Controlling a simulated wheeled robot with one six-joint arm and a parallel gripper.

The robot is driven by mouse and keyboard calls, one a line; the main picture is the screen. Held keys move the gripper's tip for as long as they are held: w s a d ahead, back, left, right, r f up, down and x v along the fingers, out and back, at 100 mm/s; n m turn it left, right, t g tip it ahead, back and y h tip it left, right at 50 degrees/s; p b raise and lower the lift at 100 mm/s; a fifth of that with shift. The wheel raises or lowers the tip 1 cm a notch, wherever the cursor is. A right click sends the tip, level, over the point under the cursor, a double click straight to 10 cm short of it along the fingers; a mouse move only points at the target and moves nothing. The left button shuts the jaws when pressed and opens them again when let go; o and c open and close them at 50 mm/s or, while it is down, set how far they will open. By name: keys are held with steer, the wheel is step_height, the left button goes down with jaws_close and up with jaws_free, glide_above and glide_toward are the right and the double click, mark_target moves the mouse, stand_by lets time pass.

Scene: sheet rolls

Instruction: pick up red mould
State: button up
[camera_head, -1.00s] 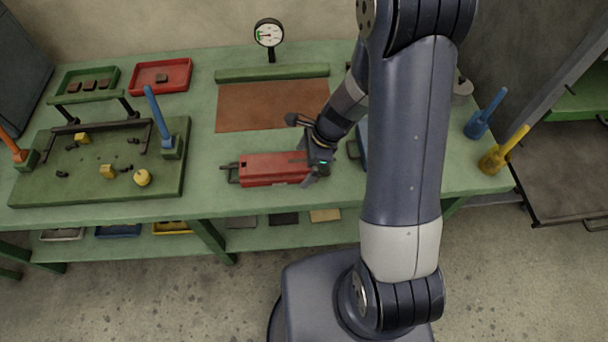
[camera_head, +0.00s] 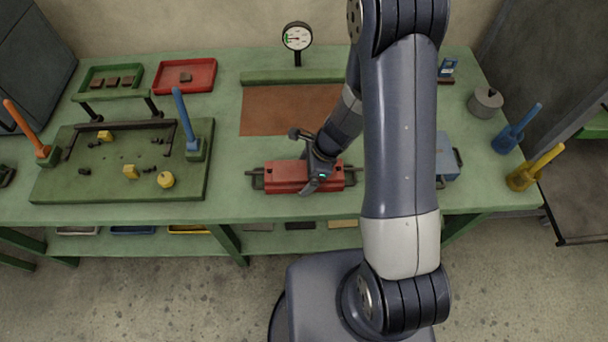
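The red mould (camera_head: 283,177) is a long red block with dark handles at both ends. It lies on the green workbench (camera_head: 225,180), near its front edge. My gripper (camera_head: 316,178) is at the mould, right of its middle, pointing down. One finger shows in front of the mould's near side. The other fingertip is hidden, so I cannot tell whether the fingers touch the mould or how far apart they are.
A brown mat (camera_head: 280,110) lies behind the mould, with a dial gauge (camera_head: 297,37) farther back. A green board with blue-handled tool (camera_head: 190,130) stands left. A blue box (camera_head: 446,160) is right of my arm. Bench between board and mould is clear.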

steer(key=c, duration=1.5)
steer(key=shift+w+r, duration=0.1)
steer(key=shift+c, duration=0.7)
